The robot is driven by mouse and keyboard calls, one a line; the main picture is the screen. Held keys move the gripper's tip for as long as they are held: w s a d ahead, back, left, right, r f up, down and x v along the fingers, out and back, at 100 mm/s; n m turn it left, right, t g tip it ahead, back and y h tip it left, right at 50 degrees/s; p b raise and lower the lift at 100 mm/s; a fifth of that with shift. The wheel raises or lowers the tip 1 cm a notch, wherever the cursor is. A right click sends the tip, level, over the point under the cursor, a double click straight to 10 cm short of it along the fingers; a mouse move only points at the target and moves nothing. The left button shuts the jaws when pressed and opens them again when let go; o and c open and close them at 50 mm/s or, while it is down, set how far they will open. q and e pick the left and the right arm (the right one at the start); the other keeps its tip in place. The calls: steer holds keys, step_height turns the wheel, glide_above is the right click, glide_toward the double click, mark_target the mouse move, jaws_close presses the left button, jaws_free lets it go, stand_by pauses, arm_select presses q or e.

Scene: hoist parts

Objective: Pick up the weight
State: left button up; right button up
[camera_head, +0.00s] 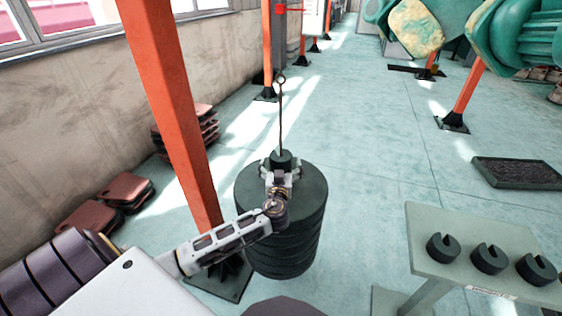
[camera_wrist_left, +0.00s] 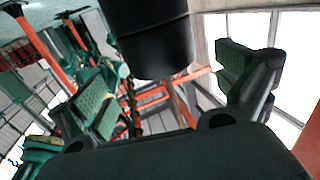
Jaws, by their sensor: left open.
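A small black cylindrical weight (camera_head: 281,156) sits on top of a large dark stack of round discs (camera_head: 290,245). A thin rod with a ring (camera_head: 281,79) rises above it. My left gripper (camera_head: 280,168) is at this small weight, just above the stack, and partly covers it. In the left wrist view a black cylinder (camera_wrist_left: 155,40) shows between the open, spread fingers of my left gripper (camera_wrist_left: 168,62). I cannot tell whether the fingers touch it. Several slotted black weights (camera_head: 489,258) lie on a grey-green table at the right. My right gripper is not in view.
An orange post (camera_head: 172,110) stands close to my left arm, left of the stack. Reddish plates (camera_head: 126,187) are piled along the left wall. The grey-green table (camera_head: 450,230) is at the lower right. Open floor lies beyond the stack, with a dark tray (camera_head: 517,173) at the right.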

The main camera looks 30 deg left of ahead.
mark_target(280, 160)
arm_select(q)
steer(key=shift+w+a, duration=0.1)
steer(key=shift+x, duration=0.85)
steer(key=shift+p+x, duration=0.35)
steer(key=shift+x, duration=0.7)
steer(key=shift+w+a, duration=0.2)
steer(key=shift+a, duration=0.1)
steer(key=shift+w+a, duration=0.15)
steer(key=shift+w, duration=0.05)
steer(key=shift+f, duration=0.1)
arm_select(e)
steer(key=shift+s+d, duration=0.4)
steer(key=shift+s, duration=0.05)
arm_select(q)
steer(key=shift+c, duration=0.4)
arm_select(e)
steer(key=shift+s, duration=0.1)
